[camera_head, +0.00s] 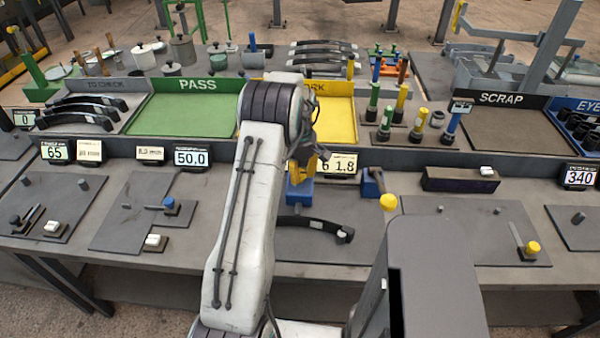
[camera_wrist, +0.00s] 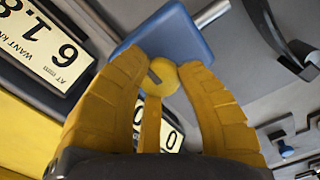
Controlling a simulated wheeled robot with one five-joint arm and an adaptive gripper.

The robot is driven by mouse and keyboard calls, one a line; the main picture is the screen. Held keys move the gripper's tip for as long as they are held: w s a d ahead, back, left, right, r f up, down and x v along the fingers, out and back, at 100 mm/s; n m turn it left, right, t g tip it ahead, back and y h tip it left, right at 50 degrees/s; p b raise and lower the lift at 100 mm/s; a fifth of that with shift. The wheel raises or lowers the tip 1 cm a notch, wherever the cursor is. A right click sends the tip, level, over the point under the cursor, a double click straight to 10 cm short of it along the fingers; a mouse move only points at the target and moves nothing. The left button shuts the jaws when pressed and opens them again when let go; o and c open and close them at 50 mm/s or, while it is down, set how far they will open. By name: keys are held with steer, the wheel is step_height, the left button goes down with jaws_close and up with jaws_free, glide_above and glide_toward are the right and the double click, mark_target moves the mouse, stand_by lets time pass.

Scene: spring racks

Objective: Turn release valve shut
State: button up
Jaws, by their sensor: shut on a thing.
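The release valve looks to be a round yellow knob with a dark slot (camera_wrist: 162,78), set against a blue block (camera_wrist: 180,33) in the wrist view. My gripper (camera_wrist: 165,68) has its yellow fingers closed around the knob, with fingertips beside the block. In the head view my gripper (camera_head: 300,172) is behind my arm, in front of a display, and the blue block (camera_head: 299,193) shows just below it. The knob itself is hidden there. A grey metal rod (camera_wrist: 212,13) sticks out of the block in the wrist view.
To the right is another blue block (camera_head: 370,183) with a yellow-knobbed lever (camera_head: 388,202). A curved black leaf spring (camera_head: 318,225) lies on the bench in front. The green PASS tray (camera_head: 185,114) is behind left.

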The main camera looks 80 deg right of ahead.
steer(key=shift+f+m, duration=0.15)
steer(key=shift+m, duration=0.15)
steer(key=m+b, duration=0.1)
steer(key=m, duration=0.2)
steer(key=shift+a+f+b, duration=0.1)
steer(key=shift+b, duration=0.25)
steer(key=m+b, duration=0.1)
steer(key=m, duration=0.4)
steer(key=shift+m, duration=0.4)
steer(key=m+b, duration=0.1)
steer(key=m, duration=0.3)
steer(key=shift+m, duration=2.5)
steer(key=o, duration=1.2)
steer(key=shift+r, duration=0.3)
